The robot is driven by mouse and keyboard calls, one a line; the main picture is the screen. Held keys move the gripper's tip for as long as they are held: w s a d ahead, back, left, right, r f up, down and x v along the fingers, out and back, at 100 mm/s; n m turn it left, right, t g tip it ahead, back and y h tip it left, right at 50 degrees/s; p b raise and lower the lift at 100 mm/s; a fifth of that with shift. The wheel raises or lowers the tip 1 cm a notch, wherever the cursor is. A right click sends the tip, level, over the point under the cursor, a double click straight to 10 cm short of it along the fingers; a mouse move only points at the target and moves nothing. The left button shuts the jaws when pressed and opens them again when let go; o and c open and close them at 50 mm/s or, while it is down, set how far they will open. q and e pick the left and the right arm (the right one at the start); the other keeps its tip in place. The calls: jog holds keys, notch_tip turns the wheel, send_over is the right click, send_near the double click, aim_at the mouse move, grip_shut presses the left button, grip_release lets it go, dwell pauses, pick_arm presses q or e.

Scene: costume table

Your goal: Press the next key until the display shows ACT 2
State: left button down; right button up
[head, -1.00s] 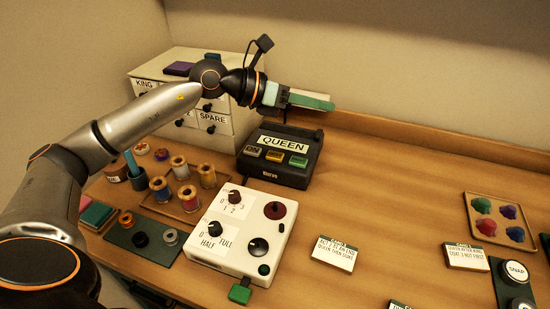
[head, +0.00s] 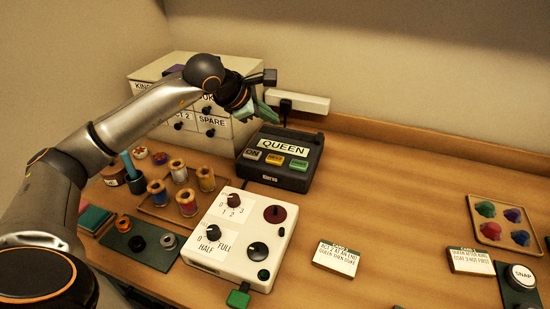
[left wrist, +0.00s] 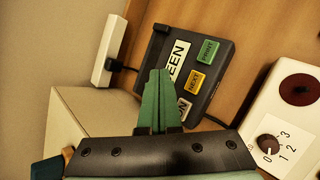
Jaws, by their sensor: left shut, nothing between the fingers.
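The label device (head: 284,160) is a dark box at the back of the table, with a display (head: 285,147) reading QUEEN. Below the display sit a grey ON key (head: 252,154), a yellow NEXT key (head: 274,159) and a green PRINT key (head: 299,164). The NEXT key also shows in the left wrist view (left wrist: 196,82). My left gripper (head: 267,112) is shut and empty, with green fingers, above and left of the device, apart from the keys. In the left wrist view its fingers (left wrist: 157,82) cover part of the display and the ON key. My right gripper is out of view.
A white drawer cabinet (head: 190,112) stands behind left. A white power strip (head: 300,102) is against the wall. A white control box with knobs (head: 240,235), thread spools (head: 187,200) and cards (head: 337,258) lie nearer. The table right of the device is clear.

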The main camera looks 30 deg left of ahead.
pick_arm(q)
jog(key=b, duration=0.4)
send_over(271, 160)
notch_tip(271, 160, down, 7)
jog(key=shift+r, duration=0.2)
notch_tip(271, 160, down, 2)
jog(key=shift+f+b, duration=0.1)
jog(key=shift+b, duration=1.1)
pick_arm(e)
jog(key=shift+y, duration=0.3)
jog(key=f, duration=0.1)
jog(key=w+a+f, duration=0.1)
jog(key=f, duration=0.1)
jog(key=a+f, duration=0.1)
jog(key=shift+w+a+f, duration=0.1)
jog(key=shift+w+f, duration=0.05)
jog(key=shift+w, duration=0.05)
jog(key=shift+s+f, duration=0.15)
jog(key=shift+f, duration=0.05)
pick_arm(q)
jog(key=shift+f, duration=0.1)
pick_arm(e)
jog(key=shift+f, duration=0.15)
pick_arm(q)
jog(key=shift+f+b, duration=0.3)
jog(key=shift+b, duration=0.2)
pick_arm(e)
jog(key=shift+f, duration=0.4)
